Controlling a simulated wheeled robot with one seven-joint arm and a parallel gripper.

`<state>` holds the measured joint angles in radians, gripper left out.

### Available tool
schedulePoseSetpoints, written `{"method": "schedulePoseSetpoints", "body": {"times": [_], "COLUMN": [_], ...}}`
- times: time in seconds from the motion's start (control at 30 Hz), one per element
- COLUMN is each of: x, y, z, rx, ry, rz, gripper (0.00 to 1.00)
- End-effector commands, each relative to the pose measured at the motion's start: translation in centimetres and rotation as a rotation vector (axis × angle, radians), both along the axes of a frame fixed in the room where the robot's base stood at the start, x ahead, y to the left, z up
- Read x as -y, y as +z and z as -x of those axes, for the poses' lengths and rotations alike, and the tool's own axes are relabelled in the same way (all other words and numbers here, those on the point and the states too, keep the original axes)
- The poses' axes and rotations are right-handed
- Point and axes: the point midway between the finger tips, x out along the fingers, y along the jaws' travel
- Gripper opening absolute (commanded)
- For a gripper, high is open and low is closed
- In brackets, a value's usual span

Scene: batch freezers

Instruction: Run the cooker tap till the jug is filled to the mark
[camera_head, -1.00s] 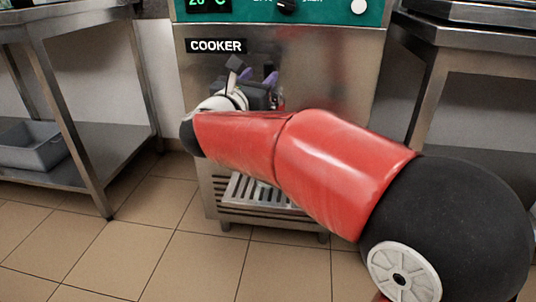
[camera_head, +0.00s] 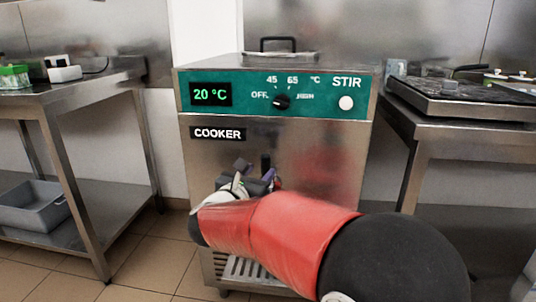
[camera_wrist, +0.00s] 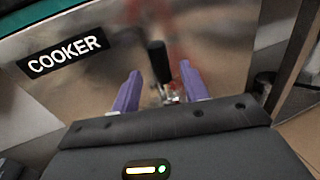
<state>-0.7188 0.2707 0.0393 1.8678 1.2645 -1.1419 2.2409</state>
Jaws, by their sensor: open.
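The cooker (camera_head: 330,150) stands ahead, a steel cabinet with a green panel that reads 20 °C. Its tap, with a black upright handle (camera_wrist: 157,62), shows in the wrist view just beyond my fingertips. The handle's top also shows in the head view (camera_head: 265,162). My gripper (camera_wrist: 160,88) is open, its two purple fingers on either side of the tap's line, with a visible gap to the handle. In the head view my gripper (camera_head: 268,178) is partly hidden by my red arm. I see no jug; the space under the tap is mostly hidden by my arm.
A slatted drip grate (camera_head: 245,268) shows low on the cooker's front. A steel table (camera_head: 90,88) stands left, with a grey bin (camera_head: 35,205) on its lower shelf. Another steel table (camera_head: 465,130) stands close on the right. Tiled floor is open at front left.

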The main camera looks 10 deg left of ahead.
Motion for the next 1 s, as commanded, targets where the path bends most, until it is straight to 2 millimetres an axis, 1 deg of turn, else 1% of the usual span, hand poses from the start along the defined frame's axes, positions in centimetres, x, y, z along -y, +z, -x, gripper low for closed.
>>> {"method": "schedulePoseSetpoints", "body": {"times": [0.2, 0.3, 0.4, 0.53, 0.77, 0.87, 1.0], "x": [1.1, 1.5, 1.8, 1.9, 2.0, 2.0, 2.0], "y": [0.0, 0.0, 0.0, -0.1, -0.1, -0.1, -0.1], "z": [-3.5, -4.9, -5.8, -6.4, -6.5, -6.5, -6.4], "rx": [0.0, 0.001, 0.001, 0.001, 0.001, 0.001, 0.001], "ry": [-0.003, -0.002, -0.002, 0.0, 0.0, 0.0, 0.0], "rz": [0.002, 0.001, 0.0, 0.001, 0.001, 0.001, 0.001], "gripper": [0.45, 0.45, 0.45, 0.45, 0.45, 0.33, 0.15]}}
